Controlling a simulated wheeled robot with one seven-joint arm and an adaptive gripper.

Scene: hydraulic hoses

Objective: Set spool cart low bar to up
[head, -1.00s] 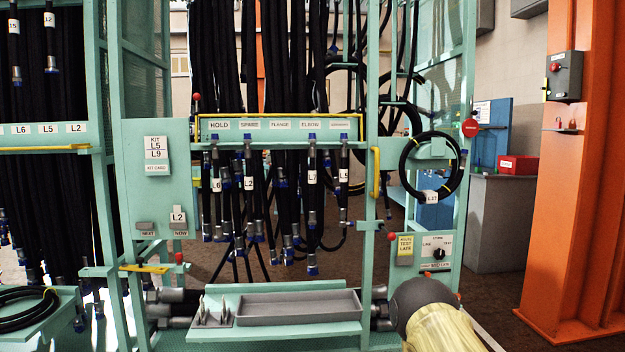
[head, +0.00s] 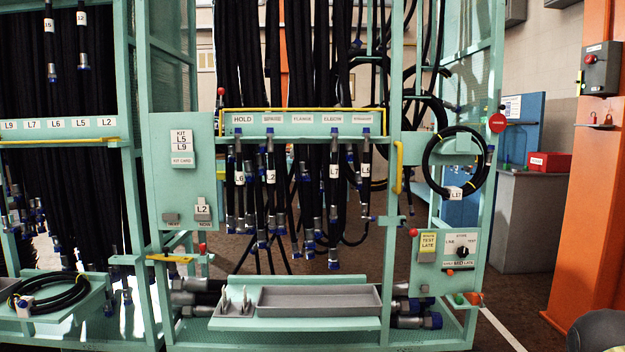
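A teal hose rack stands ahead in the head view, and no label marks which part is the spool cart. A short yellow bar (head: 170,258) lies roughly level at its lower left, with a red-knobbed lever (head: 203,248) upright beside its right end. A longer yellow bar (head: 300,109) runs along the top of the HOLD label row, with another red knob (head: 221,92) at its left end. I cannot tell which is the low bar. My gripper is out of view; only a dark rounded part of my arm shows at the bottom right corner.
A grey tray (head: 320,300) sits on the rack's low shelf. Black hoses (head: 335,200) hang above it. A coiled hose (head: 50,295) lies on a shelf at left. An orange column (head: 590,200) stands at right. Floor between rack and column looks clear.

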